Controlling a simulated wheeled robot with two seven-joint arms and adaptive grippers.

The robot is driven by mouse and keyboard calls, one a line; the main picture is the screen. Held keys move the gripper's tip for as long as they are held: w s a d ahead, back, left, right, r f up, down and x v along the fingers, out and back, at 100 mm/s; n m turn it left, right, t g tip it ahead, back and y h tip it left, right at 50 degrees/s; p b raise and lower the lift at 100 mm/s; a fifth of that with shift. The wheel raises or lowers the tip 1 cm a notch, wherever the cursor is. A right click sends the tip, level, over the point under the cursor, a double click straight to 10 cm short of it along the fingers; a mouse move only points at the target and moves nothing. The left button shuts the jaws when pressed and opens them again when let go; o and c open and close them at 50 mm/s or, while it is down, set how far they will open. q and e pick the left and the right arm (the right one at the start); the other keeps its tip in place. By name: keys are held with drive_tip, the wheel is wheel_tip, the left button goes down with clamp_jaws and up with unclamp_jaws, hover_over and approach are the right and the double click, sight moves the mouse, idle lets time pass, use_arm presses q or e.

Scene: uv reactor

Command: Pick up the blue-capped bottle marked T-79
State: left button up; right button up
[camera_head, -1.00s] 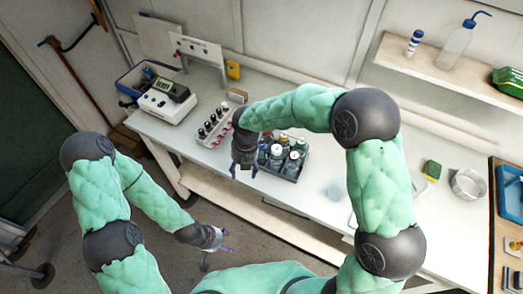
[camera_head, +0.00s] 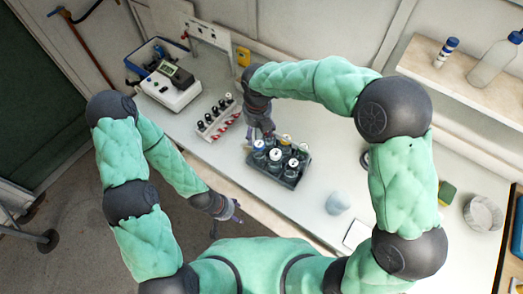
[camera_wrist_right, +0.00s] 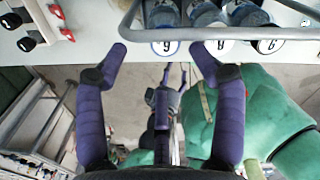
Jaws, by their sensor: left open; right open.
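A dark rack (camera_head: 284,180) on the white bench holds several bottles with white, dark and yellowish tops. One bottle at its left end (camera_head: 259,146) looks bluish on top. I cannot read T-79 on any of them. My right gripper (camera_wrist_right: 157,50) is open and empty, fingers pointing toward the rack's edge. In the head view it partly hides the rack's back left. My left gripper (camera_head: 232,214) is open and empty, off the bench's front edge.
A white instrument (camera_head: 170,88) is farther left. A pale beaker (camera_head: 338,203) stands to the right. A shelf (camera_head: 465,82) with bottles hangs at the upper right.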

sight(259, 144)
wheel_tip(259, 144, down, 4)
drive_tip(key=shift+w+r, duration=0.1)
drive_tip(key=shift+r, duration=0.15)
drive_tip(key=shift+s+d+f, duration=0.1)
drive_tip(key=shift+s+f, duration=0.15)
drive_tip(key=shift+f, duration=0.05)
drive_tip(key=f, duration=0.4)
drive_tip(key=shift+s+d+f+b, duration=0.1)
drive_tip(key=shift+s+f+b, duration=0.1)
drive_tip(key=shift+f+b, duration=0.15)
drive_tip(key=shift+r, duration=0.1)
clamp_jaws()
